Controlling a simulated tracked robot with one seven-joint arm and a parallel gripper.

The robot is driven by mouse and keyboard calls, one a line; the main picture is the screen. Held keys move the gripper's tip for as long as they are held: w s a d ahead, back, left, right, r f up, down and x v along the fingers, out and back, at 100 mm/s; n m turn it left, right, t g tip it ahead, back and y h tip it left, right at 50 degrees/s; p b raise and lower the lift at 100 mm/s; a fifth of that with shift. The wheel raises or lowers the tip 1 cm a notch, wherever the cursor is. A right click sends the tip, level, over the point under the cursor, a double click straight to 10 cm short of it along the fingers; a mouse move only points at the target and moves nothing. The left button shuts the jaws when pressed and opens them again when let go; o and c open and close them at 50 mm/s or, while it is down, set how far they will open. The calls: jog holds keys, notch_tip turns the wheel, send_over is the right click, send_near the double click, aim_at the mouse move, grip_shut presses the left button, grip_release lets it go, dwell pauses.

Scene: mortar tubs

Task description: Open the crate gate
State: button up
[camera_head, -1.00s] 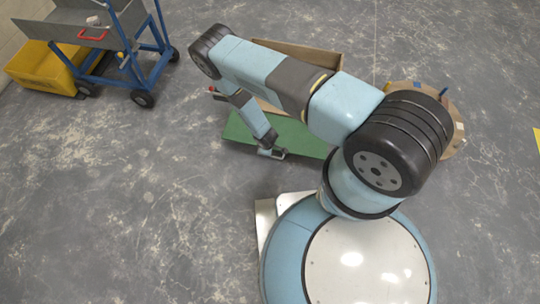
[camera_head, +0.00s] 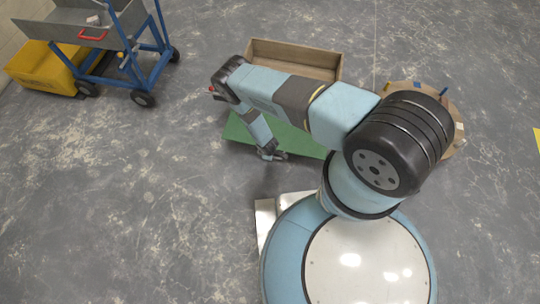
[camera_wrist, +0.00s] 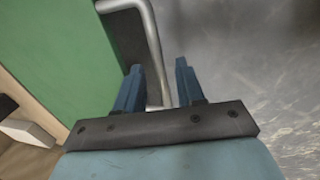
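The wooden crate (camera_head: 295,57) stands behind my arm in the head view, its open top showing. A green panel (camera_head: 310,141) lies on its near side; I cannot tell whether it is the gate or a base. In the wrist view the green panel (camera_wrist: 55,55) fills the upper left, with a bent metal bar handle (camera_wrist: 153,42) beside its edge. My gripper (camera_wrist: 158,80) is open, its two blue fingers apart. The bar runs down into the gap between them, without a visible grip. The gripper (camera_head: 272,154) also shows at the panel's near edge in the head view.
A blue-framed cart (camera_head: 125,55) with a grey tray and a yellow tub (camera_head: 45,70) stand at the upper left. A round brown object (camera_head: 455,110) is partly hidden behind my arm at the right.

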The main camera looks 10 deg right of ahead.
grip_shut()
dwell(0.3)
jog(key=shift+a, duration=0.1)
